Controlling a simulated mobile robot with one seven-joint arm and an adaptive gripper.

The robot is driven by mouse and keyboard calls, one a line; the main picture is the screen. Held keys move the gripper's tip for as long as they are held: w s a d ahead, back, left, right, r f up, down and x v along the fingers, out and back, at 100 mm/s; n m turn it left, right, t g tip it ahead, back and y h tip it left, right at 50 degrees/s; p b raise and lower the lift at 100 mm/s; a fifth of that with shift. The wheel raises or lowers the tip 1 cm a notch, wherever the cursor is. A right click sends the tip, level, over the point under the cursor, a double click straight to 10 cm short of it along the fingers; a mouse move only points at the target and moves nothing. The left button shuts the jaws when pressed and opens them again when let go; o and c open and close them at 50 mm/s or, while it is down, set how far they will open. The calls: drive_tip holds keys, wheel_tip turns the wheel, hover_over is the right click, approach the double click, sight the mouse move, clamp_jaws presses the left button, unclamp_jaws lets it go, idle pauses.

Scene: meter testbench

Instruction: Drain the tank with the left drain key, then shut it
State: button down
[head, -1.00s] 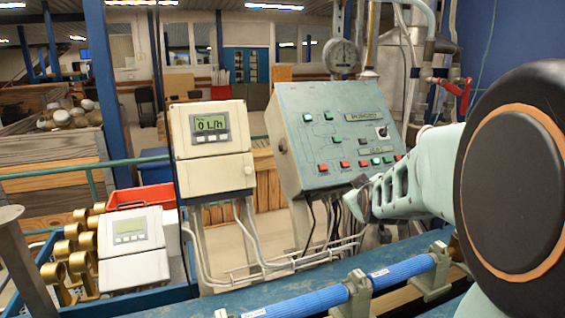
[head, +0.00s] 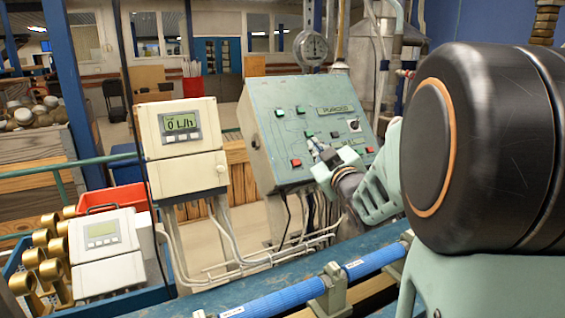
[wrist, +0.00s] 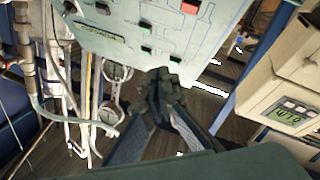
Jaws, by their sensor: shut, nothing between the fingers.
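A green key (head: 308,134) and a red key (head: 296,163) show left of my gripper. I cannot tell which one is the left drain key. My gripper (head: 322,158) is shut and empty, in front of the panel's lower middle, and hides some of its face. In the wrist view the shut fingertips (wrist: 160,82) appear below the panel face (wrist: 170,45), with no visible contact. I cannot identify the tank for sure.
A meter display (head: 180,124) reading 0 L/h stands left of the panel. A round gauge (head: 310,48) is above it. A blue pipe (head: 280,302) runs along the bench in front. Brass fittings (head: 40,262) and a second meter (head: 103,240) sit at lower left.

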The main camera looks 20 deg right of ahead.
sight(296, 162)
drive_tip(key=shift+w+a+f+b, duration=0.2)
drive_tip(key=shift+w+f+b, duration=0.45)
drive_tip(key=shift+w+f, duration=0.4)
drive_tip(key=shift+w+a+f+b, duration=0.25)
drive_tip(key=shift+w+f+b, duration=0.45)
drive_tip(key=shift+w+f, duration=0.3)
drive_tip(key=shift+w+a+f+b, duration=0.2)
drive_tip(key=shift+w+f+b, duration=0.45)
drive_tip(key=shift+w+f, duration=0.4)
drive_tip(key=shift+w+r, duration=0.1)
drive_tip(key=shift+r, duration=0.05)
drive_tip(key=shift+w+f+b, duration=0.3)
drive_tip(key=shift+w+b, duration=0.05)
drive_tip(key=shift+b, duration=0.35)
drive_tip(key=shift+w+a+f+b, duration=0.1)
drive_tip(key=shift+w+f+b, duration=0.2)
drive_tip(key=shift+b, duration=0.2)
drive_tip(key=shift+s+r, duration=0.1)
drive_tip(key=shift+s, duration=0.05)
drive_tip(key=shift+s+r, duration=0.5)
